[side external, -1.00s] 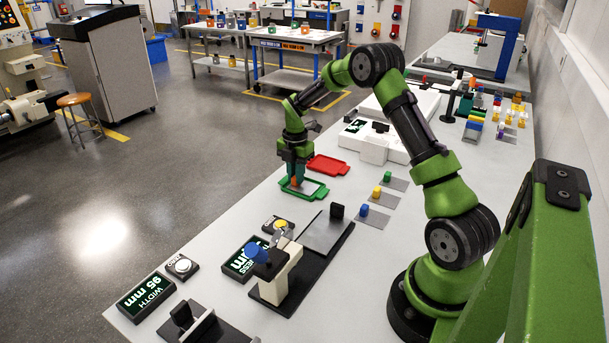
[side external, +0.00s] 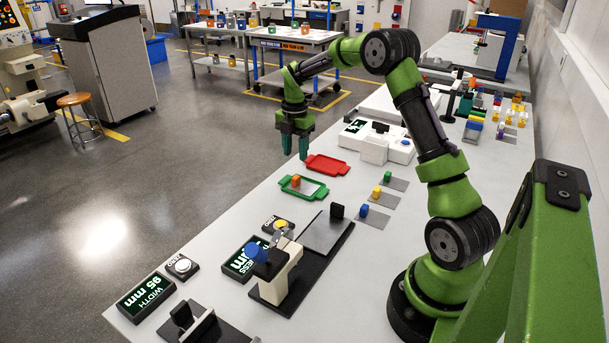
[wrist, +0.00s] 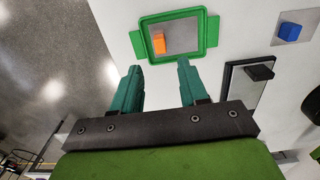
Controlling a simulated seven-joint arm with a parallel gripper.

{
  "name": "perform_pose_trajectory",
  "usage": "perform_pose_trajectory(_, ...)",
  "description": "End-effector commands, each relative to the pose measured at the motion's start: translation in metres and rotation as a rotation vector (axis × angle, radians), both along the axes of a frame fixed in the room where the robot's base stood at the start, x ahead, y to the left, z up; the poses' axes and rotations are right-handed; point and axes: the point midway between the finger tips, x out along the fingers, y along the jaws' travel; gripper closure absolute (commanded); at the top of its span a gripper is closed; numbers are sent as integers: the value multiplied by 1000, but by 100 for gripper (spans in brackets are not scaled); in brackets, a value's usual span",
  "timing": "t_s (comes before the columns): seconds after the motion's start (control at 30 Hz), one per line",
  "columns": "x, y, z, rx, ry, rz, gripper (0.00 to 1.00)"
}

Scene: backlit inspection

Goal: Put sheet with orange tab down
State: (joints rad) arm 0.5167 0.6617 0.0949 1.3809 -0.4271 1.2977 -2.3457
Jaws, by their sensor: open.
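The sheet with the orange tab (side external: 311,189) lies flat inside the green tray (side external: 282,183), its orange tab (side external: 296,181) standing up at the left. In the wrist view the sheet (wrist: 182,39) lies within the rim of the green tray (wrist: 174,14), and the tab (wrist: 159,43) is upright at its left edge. My gripper (side external: 295,158) is raised above the bench, above and behind the green tray, near the red tray. Its two teal fingers are spread with nothing between them, clear of the tab; the wrist view also shows the open gripper (wrist: 158,72).
A red tray (side external: 328,165) sits just behind the green one. Sheets with green (side external: 388,176), yellow (side external: 377,192) and blue (side external: 364,210) tabs lie to the right. A thickness gauge (side external: 281,272) with a black base stands in front. A white scale-like device (side external: 385,148) stands behind.

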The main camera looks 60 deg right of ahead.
Motion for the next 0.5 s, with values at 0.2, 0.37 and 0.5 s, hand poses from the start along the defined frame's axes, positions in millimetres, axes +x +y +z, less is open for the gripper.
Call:
perform_pose_trajectory(0.2, 0, 0, 32, 0, 0, -1, 57)
perform_pose_trajectory(0.37, -2, 9, 49, -4, -15, -39, 57)
perform_pose_trajectory(0.5, -12, 48, 86, -9, -87, -228, 57)
